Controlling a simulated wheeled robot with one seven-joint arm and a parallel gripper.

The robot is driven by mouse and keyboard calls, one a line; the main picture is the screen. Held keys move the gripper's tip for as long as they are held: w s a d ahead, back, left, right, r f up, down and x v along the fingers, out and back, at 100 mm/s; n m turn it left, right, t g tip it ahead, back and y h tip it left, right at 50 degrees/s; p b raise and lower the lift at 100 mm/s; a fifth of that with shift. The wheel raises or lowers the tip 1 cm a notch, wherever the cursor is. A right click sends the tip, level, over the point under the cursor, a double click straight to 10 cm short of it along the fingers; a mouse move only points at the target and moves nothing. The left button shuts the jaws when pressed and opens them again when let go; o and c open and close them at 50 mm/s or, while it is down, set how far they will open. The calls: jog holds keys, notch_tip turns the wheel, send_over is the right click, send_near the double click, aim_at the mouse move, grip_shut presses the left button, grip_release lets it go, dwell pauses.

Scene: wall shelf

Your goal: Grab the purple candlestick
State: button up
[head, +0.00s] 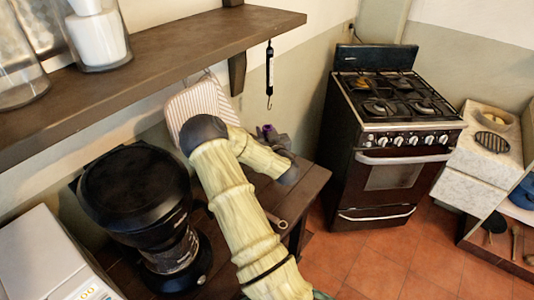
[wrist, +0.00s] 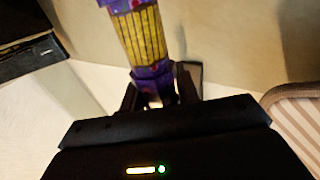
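The purple candlestick (wrist: 142,38) shows in the wrist view as a tilted column with a yellow ribbed middle and purple ends, its top cut off by the frame. My gripper (wrist: 160,94) has its two dark fingers apart, one on each side of the candlestick's lower purple end. A narrow gap shows by the right finger; contact on the left is unclear. In the head view a small purple bit of the candlestick (head: 267,129) shows behind my arm, by my gripper (head: 281,142). The rest of it is hidden there.
A wooden wall shelf (head: 165,55) with glass jars hangs above my arm. A striped board (head: 188,103) leans on the wall behind it. A dark-topped grinder-like appliance (head: 135,190) stands left on the wooden table (head: 314,180). A stove (head: 385,170) stands right; tiled floor lies open before it.

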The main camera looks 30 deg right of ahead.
grip_shut()
jog(key=shift+r, duration=0.15)
notch_tip(320, 180, up, 9)
jog(key=shift+s+r+b, duration=0.1)
jog(key=shift+s+b, duration=0.05)
jog(key=shift+b, duration=0.2)
jog(key=shift+r, duration=0.25)
dwell(0.4)
